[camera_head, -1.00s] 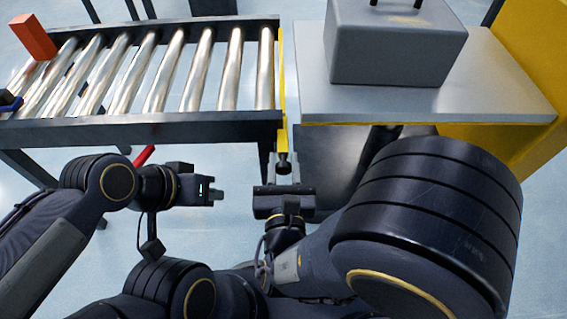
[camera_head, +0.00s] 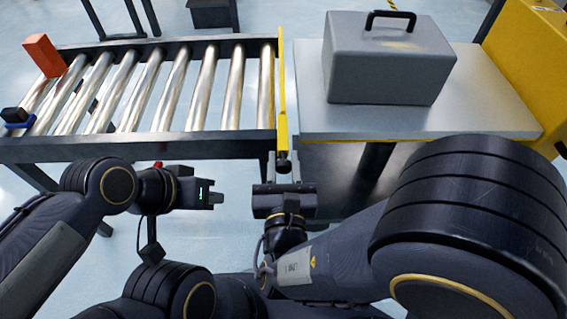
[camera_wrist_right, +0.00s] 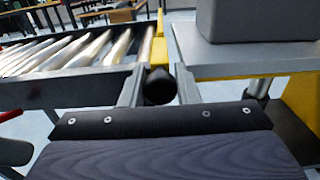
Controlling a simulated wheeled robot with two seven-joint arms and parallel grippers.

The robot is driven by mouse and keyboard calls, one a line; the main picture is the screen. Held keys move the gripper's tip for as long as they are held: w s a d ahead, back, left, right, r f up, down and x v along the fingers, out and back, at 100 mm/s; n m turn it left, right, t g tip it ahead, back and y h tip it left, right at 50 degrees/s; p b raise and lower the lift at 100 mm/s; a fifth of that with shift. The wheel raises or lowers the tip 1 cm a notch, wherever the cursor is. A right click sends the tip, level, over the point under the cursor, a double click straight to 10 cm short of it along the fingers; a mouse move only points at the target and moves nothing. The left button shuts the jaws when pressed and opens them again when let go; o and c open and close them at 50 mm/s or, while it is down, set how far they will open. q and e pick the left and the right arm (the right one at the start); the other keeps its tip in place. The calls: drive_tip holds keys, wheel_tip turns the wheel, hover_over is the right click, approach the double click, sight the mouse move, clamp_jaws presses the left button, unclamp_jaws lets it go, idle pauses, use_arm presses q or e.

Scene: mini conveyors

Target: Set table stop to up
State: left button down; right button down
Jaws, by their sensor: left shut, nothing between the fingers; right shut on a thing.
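The table stop (camera_head: 282,95) is a yellow bar across the gap between the roller conveyor (camera_head: 215,147) and the grey table (camera_head: 470,122). A black round knob (camera_head: 284,164) is at its near end. My right gripper (camera_head: 284,186) is shut on this knob. In the right wrist view the two fingers stand on either side of the knob (camera_wrist_right: 160,85). The yellow bar shows behind it, its lower part hidden. My left gripper (camera_head: 214,197) is shut and empty, in front of the conveyor and left of my right gripper.
A grey box (camera_head: 388,65) with a black handle stands on the table. An orange block (camera_head: 44,55) and a black and blue item (camera_head: 17,117) are at the conveyor's left. A yellow frame (camera_head: 515,50) borders the table on the right.

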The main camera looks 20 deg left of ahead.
drive_tip(key=c, duration=1.1)
unclamp_jaws()
drive_tip(key=shift+f, duration=0.1)
drive_tip(key=shift+c, duration=0.2)
drive_tip(key=p+v, duration=0.1)
drive_tip(key=v, duration=0.7)
drive_tip(key=shift+w, duration=0.1)
